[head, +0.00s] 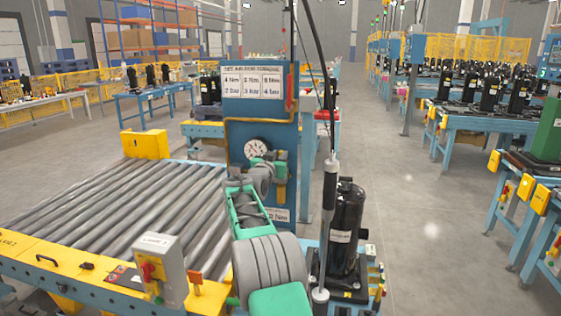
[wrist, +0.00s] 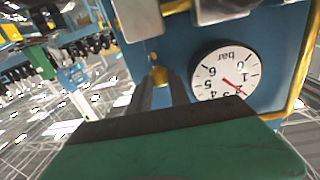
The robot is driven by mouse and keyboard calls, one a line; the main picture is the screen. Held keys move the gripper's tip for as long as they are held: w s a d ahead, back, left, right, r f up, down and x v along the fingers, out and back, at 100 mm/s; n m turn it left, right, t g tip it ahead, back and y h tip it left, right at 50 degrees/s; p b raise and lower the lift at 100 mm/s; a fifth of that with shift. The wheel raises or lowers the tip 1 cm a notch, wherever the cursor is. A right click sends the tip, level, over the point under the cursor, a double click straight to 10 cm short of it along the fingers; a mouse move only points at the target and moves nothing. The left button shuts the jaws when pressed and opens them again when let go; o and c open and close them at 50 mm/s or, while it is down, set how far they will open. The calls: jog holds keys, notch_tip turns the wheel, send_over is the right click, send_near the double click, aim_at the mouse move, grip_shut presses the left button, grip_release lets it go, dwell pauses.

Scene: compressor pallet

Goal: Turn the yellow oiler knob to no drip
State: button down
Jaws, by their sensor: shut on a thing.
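The knob's setting and any drip cannot be read.
A round pressure gauge (wrist: 225,75) sits close beside the fingers, its needle near 2. A roller conveyor (head: 120,215) lies left; a black compressor (head: 345,230) stands right of my arm.

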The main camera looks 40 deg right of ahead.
jog(key=shift+w+a+m+g+h+p, duration=0.15)
jog(key=shift+m+g+h+p, duration=0.25)
jog(key=shift+g, duration=0.3)
jog(key=shift+w+m+g+h+p, duration=0.1)
jog(key=shift+m+g+h+p, duration=0.1)
jog(key=shift+m+g+h, duration=0.35)
jog(key=shift+g, duration=0.25)
jog(key=c, duration=1.2)
grip_release()
jog(key=shift+s, duration=0.1)
